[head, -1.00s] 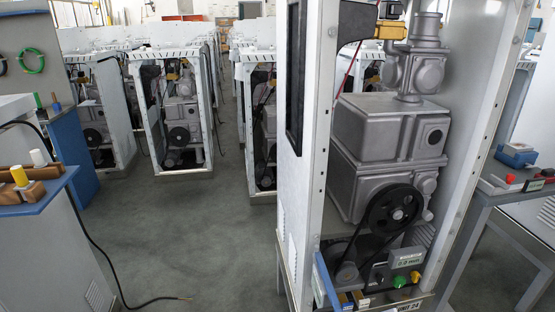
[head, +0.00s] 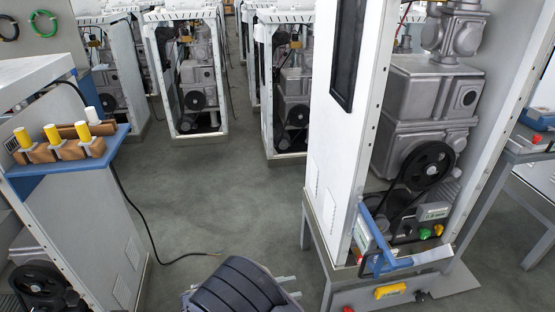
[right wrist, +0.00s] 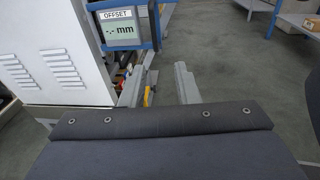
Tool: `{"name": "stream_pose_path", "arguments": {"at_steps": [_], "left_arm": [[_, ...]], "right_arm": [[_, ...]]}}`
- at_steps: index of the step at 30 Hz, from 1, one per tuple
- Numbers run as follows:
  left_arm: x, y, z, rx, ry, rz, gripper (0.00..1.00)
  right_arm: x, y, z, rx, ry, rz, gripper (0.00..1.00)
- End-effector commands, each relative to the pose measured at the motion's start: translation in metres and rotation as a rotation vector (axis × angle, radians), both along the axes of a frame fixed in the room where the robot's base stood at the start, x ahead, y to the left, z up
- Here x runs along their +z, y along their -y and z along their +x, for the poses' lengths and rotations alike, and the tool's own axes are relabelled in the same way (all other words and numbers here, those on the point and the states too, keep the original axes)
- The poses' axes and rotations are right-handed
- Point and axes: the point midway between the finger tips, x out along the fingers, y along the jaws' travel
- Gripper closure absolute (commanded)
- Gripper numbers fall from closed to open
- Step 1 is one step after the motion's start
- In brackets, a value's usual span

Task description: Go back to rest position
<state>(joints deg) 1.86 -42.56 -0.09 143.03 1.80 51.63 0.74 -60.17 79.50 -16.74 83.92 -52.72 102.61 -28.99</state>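My right gripper (head: 292,286) is at the bottom middle of the head view, above the floor and left of the near dispenser frame. In the right wrist view, its two fingers (right wrist: 159,84) stand apart with nothing held between them. The near dispenser frame (head: 347,150) is a white cabinet with grey machinery, a black pulley (head: 428,165) and a blue bracket (head: 376,240) low at its front. My left gripper is not in view.
A grey cabinet with a blue shelf (head: 75,160) stands at left, with yellow-topped and white-topped parts on it. A black cable (head: 150,235) lies on the floor. More white frames (head: 185,75) stand behind. A display reading OFFSET (right wrist: 118,30) shows in the wrist view.

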Motion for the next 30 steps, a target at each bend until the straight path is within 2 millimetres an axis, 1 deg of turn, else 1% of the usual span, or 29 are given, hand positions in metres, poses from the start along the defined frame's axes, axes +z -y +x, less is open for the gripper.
{"name": "stream_pose_path", "arguments": {"at_steps": [8, 14, 17, 20, 21, 24, 27, 30], "left_arm": [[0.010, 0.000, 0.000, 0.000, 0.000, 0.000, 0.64], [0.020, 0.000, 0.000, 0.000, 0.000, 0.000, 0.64], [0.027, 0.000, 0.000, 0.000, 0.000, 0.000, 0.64], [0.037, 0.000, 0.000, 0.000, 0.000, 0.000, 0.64], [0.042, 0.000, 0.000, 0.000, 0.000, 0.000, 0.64], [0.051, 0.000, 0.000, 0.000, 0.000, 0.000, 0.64], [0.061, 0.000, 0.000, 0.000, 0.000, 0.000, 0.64], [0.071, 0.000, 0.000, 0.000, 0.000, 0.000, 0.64]], "right_arm": [[0.023, 0.029, 0.000, -0.117, -0.010, 0.163, 0.72], [0.047, 0.062, -0.006, -0.261, -0.004, 0.360, 0.72], [0.064, 0.084, -0.014, -0.363, 0.012, 0.495, 0.72], [0.085, 0.109, -0.027, -0.498, 0.049, 0.671, 0.72], [0.094, 0.119, -0.034, -0.558, 0.069, 0.750, 0.72], [0.115, 0.141, -0.052, -0.708, 0.141, 0.940, 0.72], [0.137, 0.157, -0.072, -0.851, 0.231, 1.122, 0.72], [0.158, 0.169, -0.093, -0.991, 0.343, 1.294, 0.72]]}}
